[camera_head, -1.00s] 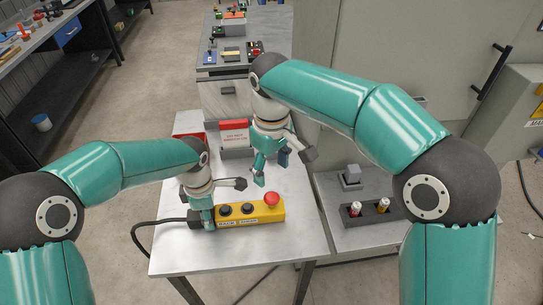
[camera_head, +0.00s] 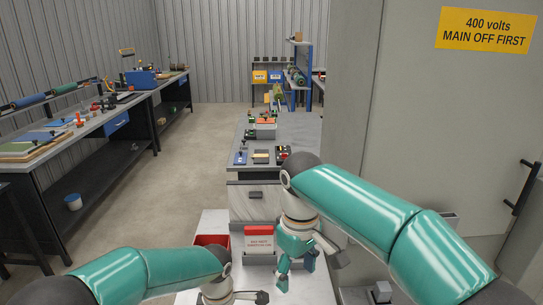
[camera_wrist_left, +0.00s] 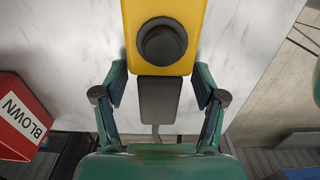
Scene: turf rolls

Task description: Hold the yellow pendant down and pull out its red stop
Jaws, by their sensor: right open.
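The yellow pendant (camera_wrist_left: 197,25) shows only in the left wrist view, at top centre, with a round black button (camera_wrist_left: 162,42) and a dark grey cable end (camera_wrist_left: 158,102). Its red stop is out of view. My left gripper (camera_wrist_left: 160,78) has its fingers on either side of the pendant's cable end, close to the yellow body's edges; I cannot tell if they press on it. In the head view the left hand is mostly cut off by the bottom edge. My right gripper (camera_head: 296,273) is open and empty above the pale table.
A bench with small devices (camera_head: 262,158) stands behind. A tall grey cabinet (camera_head: 440,130) bounds the right.

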